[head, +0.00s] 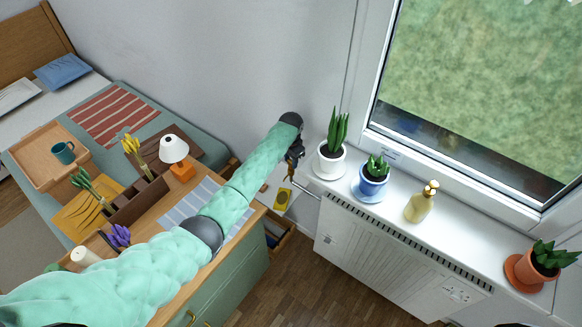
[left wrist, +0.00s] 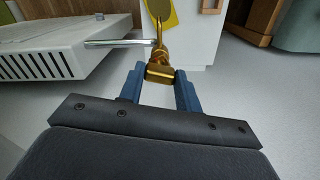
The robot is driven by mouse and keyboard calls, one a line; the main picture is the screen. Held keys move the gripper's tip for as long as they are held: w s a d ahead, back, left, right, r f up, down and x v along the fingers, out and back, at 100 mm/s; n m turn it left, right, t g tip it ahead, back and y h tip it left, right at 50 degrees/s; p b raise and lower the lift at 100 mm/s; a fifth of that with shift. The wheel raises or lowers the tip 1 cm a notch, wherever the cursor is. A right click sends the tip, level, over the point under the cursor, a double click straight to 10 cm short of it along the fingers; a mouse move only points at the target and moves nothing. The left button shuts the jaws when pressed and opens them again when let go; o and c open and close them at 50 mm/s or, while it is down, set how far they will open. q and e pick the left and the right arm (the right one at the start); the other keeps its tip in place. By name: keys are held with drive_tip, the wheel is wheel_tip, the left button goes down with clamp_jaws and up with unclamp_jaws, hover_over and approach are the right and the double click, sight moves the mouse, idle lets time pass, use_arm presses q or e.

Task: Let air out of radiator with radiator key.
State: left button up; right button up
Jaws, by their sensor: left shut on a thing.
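The white radiator (head: 375,245) is under the windowsill; its corner (left wrist: 50,45) shows at left in the left wrist view. A thin metal pipe (left wrist: 112,43) sticks out from its side. My left gripper (head: 292,162) is beside the radiator's left end, shut on the golden radiator key (left wrist: 160,72). In the left wrist view the key's handle is between the blue fingers and its shaft points away, overlapping the pipe's free end. I cannot tell whether key and pipe touch. My right gripper is not in view.
A yellow item (head: 283,199) lies on a white surface below the gripper. Potted plants and a gold bottle (head: 421,203) stand on the windowsill (head: 470,235).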

use_arm(q)
drive_tip(key=shift+m, duration=1.2)
drive_tip(key=shift+m, duration=1.2)
drive_tip(key=shift+m, duration=1.4)
drive_tip(key=shift+r, duration=0.15)
